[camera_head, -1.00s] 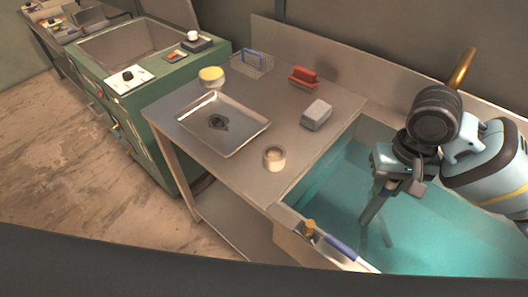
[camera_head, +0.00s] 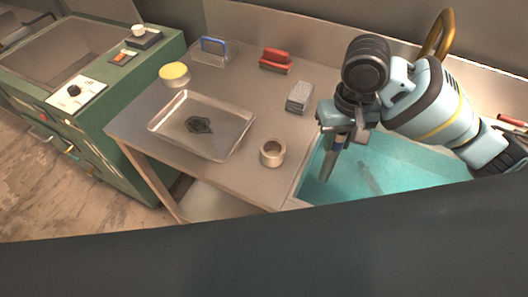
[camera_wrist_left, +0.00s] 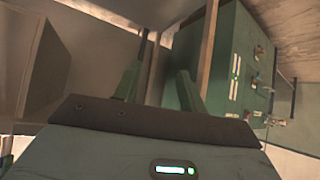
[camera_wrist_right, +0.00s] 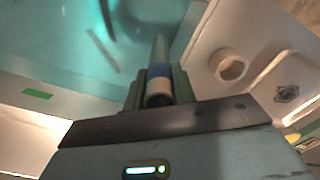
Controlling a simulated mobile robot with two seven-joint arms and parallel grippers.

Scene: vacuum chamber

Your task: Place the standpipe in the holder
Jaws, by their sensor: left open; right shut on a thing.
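My right gripper (camera_head: 338,138) is shut on the standpipe (camera_head: 328,164), a slim tube pointing downward over the left end of the teal basin. In the right wrist view, the standpipe (camera_wrist_right: 161,72) is grey with a blue band, held between the fingers. A short, hollow beige cup (camera_head: 272,152), seemingly the holder, stands upright on the table to the left of the standpipe, apart from it. It also shows in the right wrist view (camera_wrist_right: 231,67). My left gripper (camera_wrist_left: 158,88) is open and empty in the left wrist view; it is outside the head view.
A metal tray (camera_head: 207,148) with a dark drain-like mark lies left of the cup. A grey block (camera_head: 299,97), red brush (camera_head: 276,60), blue-handled rack (camera_head: 213,50) and yellow-topped jar (camera_head: 174,75) stand behind. The teal basin (camera_head: 400,160) adjoins the table's right side.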

